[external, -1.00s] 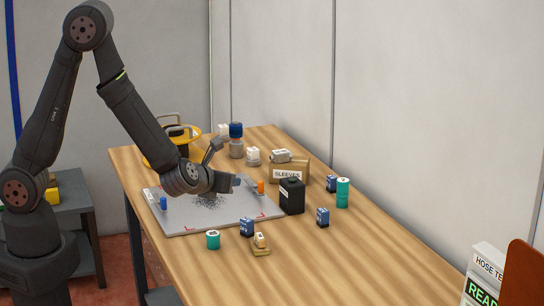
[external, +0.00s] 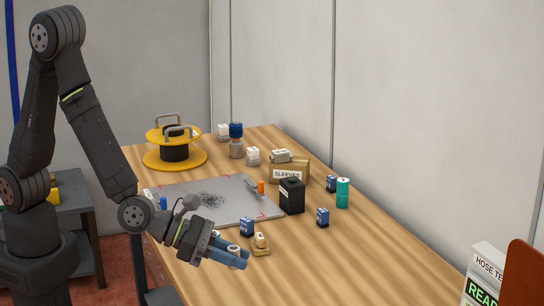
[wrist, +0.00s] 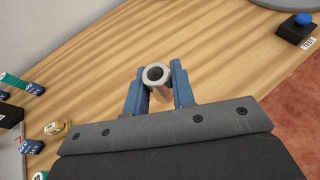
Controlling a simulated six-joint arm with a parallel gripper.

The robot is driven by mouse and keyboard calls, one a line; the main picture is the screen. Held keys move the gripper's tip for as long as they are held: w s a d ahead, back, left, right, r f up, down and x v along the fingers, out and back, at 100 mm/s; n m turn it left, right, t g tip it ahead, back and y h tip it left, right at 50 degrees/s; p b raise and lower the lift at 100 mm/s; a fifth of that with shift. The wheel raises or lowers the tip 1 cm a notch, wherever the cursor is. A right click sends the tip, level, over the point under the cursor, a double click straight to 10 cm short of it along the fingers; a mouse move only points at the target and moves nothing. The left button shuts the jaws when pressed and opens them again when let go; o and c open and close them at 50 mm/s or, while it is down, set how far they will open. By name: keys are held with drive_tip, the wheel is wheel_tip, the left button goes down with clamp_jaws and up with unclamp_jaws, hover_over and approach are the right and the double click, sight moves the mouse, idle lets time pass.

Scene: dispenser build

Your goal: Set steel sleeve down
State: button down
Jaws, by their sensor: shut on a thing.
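The steel sleeve (wrist: 158,75) is a short hollow grey metal tube, seen from above its open end in the wrist view. My gripper (wrist: 158,82) has its two blue fingers on either side of it and is shut on it. In the external view my gripper (external: 229,258) reaches out low over the wooden bench, beyond the near corner of the grey plate.
The grey plate (external: 180,196) carries blue and orange pegs. A tan block (external: 261,247), blue boxes (external: 323,217) and a black container (external: 292,196) stand nearby. In the wrist view, bare wood surrounds the sleeve, with a blue button (wrist: 296,22) at upper right.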

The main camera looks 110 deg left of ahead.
drive_tip(key=shift+a, duration=0.1)
drive_tip(key=w+a+n+g+y, duration=0.1)
drive_tip(key=w+a+n+y, duration=0.15)
drive_tip(key=a, duration=0.85)
drive_tip(key=w+a+n+g+y, duration=0.15)
drive_tip(key=w+a, duration=0.25)
drive_tip(key=a, duration=0.7)
drive_tip(key=s+a+n+g+y, duration=0.2)
drive_tip(key=s+a+n+y, duration=0.1)
drive_tip(key=a, duration=2)
drive_tip(key=s+a+n+g+y, duration=0.1)
drive_tip(key=s+a+g, duration=0.1)
drive_tip(key=s+a, duration=0.7)
drive_tip(key=s+a+n+g, duration=0.15)
drive_tip(key=s+a, duration=0.25)
drive_tip(key=a, duration=0.8)
drive_tip(key=s+a+n+g+y, duration=0.1)
drive_tip(key=s+a+n, duration=0.1)
drive_tip(key=s+a, duration=0.7)
drive_tip(key=s+a+f, duration=0.2)
drive_tip(key=a, duration=0.2)
drive_tip(key=s+a+f, duration=0.2)
drive_tip(key=a+f, duration=0.1)
drive_tip(key=a, duration=0.1)
drive_tip(key=s+a+f, duration=0.2)
drive_tip(key=a, duration=0.2)
drive_tip(key=shift+f, duration=0.2)
drive_tip(key=shift+d+f, duration=0.1)
drive_tip(key=shift+f, duration=1.85)
